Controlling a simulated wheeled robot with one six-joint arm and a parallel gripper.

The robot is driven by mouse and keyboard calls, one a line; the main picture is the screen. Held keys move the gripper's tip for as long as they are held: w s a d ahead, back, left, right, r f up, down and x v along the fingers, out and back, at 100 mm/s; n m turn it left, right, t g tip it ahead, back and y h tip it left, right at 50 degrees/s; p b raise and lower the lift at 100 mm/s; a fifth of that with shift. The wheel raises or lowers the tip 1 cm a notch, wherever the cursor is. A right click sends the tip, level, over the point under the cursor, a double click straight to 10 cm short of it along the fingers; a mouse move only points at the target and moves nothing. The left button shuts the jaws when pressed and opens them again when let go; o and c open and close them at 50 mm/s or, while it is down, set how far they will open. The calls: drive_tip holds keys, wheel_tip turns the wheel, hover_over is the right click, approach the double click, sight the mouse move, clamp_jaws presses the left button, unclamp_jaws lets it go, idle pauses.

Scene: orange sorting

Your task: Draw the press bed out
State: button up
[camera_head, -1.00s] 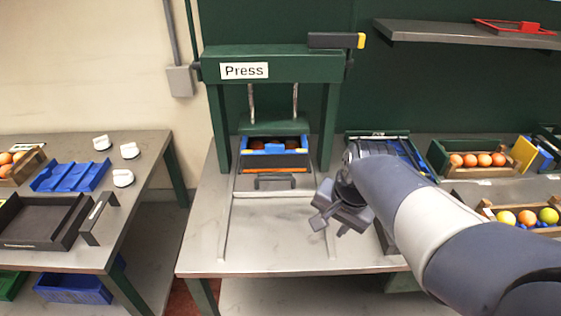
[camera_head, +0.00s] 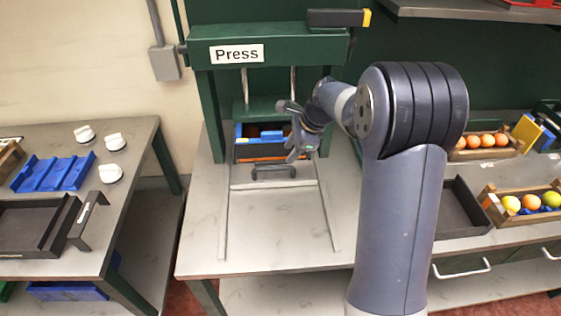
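The green press (camera_head: 290,50) with its "Press" label stands at the back of the middle table. Its bed sits in under the press plate (camera_head: 262,107), and the bed's dark handle (camera_head: 274,170) faces the front. A blue and dark crate (camera_head: 243,152) with orange contents sits on the bed below the plate. My gripper (camera_head: 291,132) is in front of the press's right side, above and slightly right of the handle, apart from it. Its fingers look spread, with nothing between them. It hides the right part of the crate.
Two rails (camera_head: 224,225) run forward over the clear table front (camera_head: 280,235). The left table holds a blue rack (camera_head: 55,172), white knobs (camera_head: 112,173) and a dark tray (camera_head: 35,220). Fruit crates (camera_head: 485,147) stand right. A shelf (camera_head: 470,10) overhangs the back right.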

sight(278, 167)
drive_tip(key=p+x, duration=0.1)
drive_tip(key=x, duration=0.6)
drive_tip(key=shift+a+f, duration=0.15)
drive_tip(key=shift+f, duration=0.25)
drive_tip(key=shift+c, duration=0.2)
clamp_jaws()
